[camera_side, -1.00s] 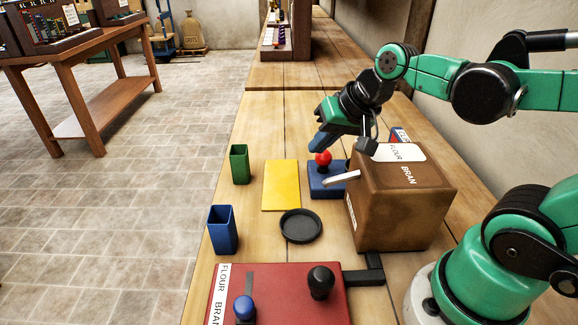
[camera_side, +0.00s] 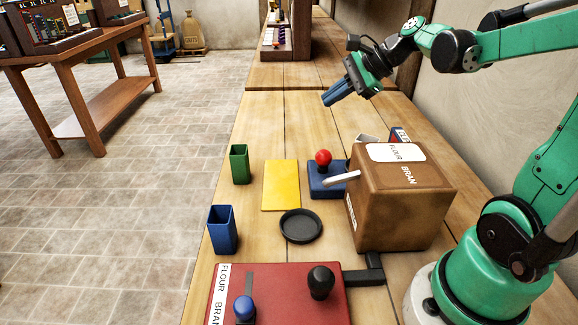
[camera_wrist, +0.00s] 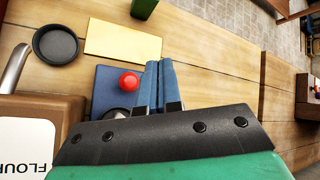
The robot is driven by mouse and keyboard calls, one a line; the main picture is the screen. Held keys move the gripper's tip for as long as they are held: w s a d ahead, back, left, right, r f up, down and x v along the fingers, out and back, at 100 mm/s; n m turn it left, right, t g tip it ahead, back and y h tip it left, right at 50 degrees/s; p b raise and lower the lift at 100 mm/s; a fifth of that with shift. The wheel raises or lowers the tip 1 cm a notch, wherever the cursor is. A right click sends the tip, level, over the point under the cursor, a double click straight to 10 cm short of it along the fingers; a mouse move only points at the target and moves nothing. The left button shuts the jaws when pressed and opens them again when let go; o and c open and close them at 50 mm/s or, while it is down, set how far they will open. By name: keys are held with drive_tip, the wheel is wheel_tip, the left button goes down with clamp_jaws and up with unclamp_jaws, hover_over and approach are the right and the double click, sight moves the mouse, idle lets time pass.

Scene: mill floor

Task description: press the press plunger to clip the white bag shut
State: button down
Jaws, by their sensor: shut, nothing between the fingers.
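The press plunger (camera_side: 323,157) is a red ball knob on a blue base (camera_side: 325,184), standing on the bench just left of the brown box. My gripper (camera_side: 330,99) is shut and empty, raised above the bench and clear of the knob, towards the far side. In the wrist view the red knob (camera_wrist: 129,81) shows just left of my blue fingers (camera_wrist: 158,66), and the blue base is partly covered by the gripper body. I cannot make out the white bag; a small pale thing (camera_side: 367,138) behind the box is mostly hidden.
The brown flour and bran box (camera_side: 405,205), with a pale metal lever (camera_side: 342,179), stands close to the press. A yellow sheet (camera_side: 281,185), black dish (camera_side: 300,226), green cup (camera_side: 239,164) and blue cup (camera_side: 222,229) lie left. A red box (camera_side: 280,295) is in front.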

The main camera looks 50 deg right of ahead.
sight(326, 152)
drive_tip(key=shift+f, duration=4.3)
drive_tip(key=shift+f, duration=0.1)
drive_tip(key=shift+f, duration=0.35)
drive_tip(key=shift+f, duration=1.2)
drive_tip(key=shift+s, duration=0.1)
drive_tip(key=shift+s+d+r, duration=0.1)
drive_tip(key=shift+s+r, duration=0.1)
drive_tip(key=shift+r, duration=1.2)
drive_tip(key=shift+r, duration=2.55)
